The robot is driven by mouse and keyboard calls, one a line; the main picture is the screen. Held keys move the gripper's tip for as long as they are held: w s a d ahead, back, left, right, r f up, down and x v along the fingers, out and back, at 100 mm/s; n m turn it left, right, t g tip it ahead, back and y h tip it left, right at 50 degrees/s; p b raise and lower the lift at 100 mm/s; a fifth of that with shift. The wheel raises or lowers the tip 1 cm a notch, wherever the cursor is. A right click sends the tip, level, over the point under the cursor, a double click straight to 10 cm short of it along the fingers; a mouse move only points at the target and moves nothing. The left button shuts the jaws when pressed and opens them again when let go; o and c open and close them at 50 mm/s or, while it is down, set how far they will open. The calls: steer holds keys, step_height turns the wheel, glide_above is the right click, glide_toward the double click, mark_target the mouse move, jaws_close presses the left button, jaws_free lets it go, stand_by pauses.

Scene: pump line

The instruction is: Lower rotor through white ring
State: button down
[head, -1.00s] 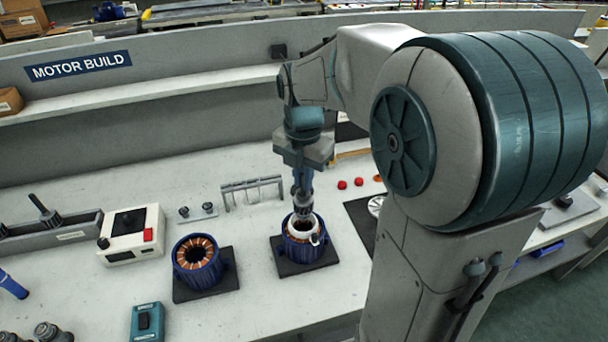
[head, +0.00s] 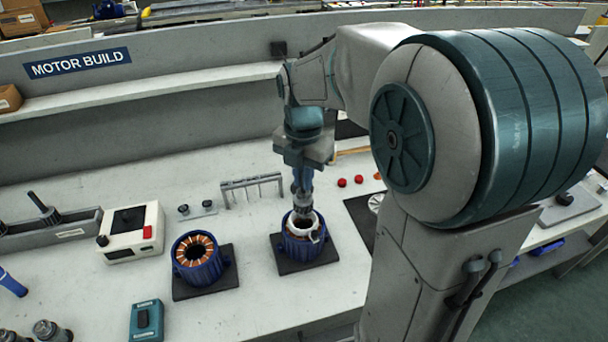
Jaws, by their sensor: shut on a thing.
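The white ring (head: 313,236) sits on top of a blue ribbed motor housing (head: 303,250) that stands on a dark square pad. My gripper (head: 302,196) points straight down above it. It is shut on the rotor (head: 302,212), a grey metal part whose lower end is at the opening of the ring. How deep the rotor reaches inside the ring is hidden from this angle. Whether the rotor touches the ring's inner edge cannot be told.
A second blue housing (head: 199,258) with copper windings and no white ring stands on a pad to the left. A grey rack (head: 252,188) stands behind. A white box (head: 131,234) with a red button is farther left. Red caps (head: 350,181) lie right of the gripper.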

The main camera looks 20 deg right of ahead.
mark_target(303, 201)
steer(key=shift+f+b, duration=0.95)
steer(key=shift+f, duration=0.3)
stand_by(0.9)
steer(key=shift+f+b, duration=1.75)
steer(key=shift+f, duration=0.75)
steer(key=c, duration=1.2)
jaws_free()
steer(key=shift+o, duration=0.2)
step_height(303, 201, up, 5)
steer(key=p, duration=0.4)
